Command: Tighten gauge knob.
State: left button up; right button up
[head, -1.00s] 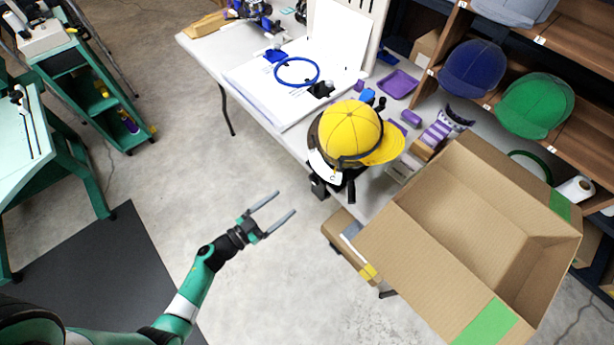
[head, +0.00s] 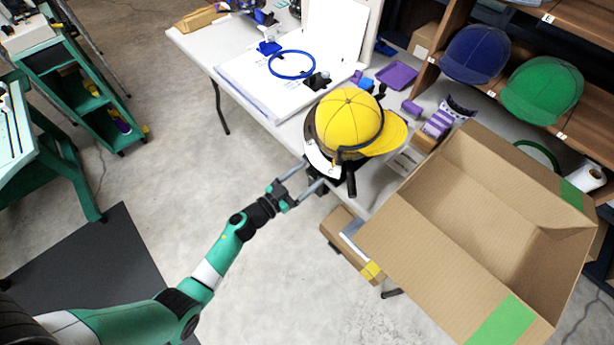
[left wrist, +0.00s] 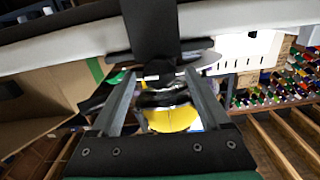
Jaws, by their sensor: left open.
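A yellow cap (head: 348,118) sits on a black cap holder at the table's front edge, with a pale curved plate (head: 320,160) at its lower left and a black handle (head: 351,184) hanging below. The gauge knob cannot be clearly told from the dark parts under the plate. My left gripper (head: 312,176) is open, its fingers reaching the dark parts at the holder's lower left; contact cannot be told. In the left wrist view, the yellow cap (left wrist: 172,119) and dark holder parts show between the open fingers (left wrist: 160,98). My right gripper is not in view.
A large open cardboard box (head: 470,230) stands right of the holder, with a smaller box (head: 345,240) below the table edge. The white table (head: 205,50) carries a blue hoop (head: 292,64) and a purple tray (head: 397,75).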

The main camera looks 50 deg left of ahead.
pick_arm(q)
grip_shut()
jog(key=shift+m, duration=0.4)
jog(key=m, duration=0.2)
jog(key=shift+d+m+p, duration=0.1)
jog(key=shift+m+p, duration=0.2)
jog(key=m, duration=0.4)
jog(key=shift+d+f+m, duration=0.1)
jog(key=shift+m, duration=0.2)
jog(key=m, duration=0.4)
jog(key=shift+f, duration=0.15)
jog(key=shift+d+m+b, duration=0.1)
jog(key=shift+m+b, duration=0.4)
jog(key=shift+m, duration=1.7)
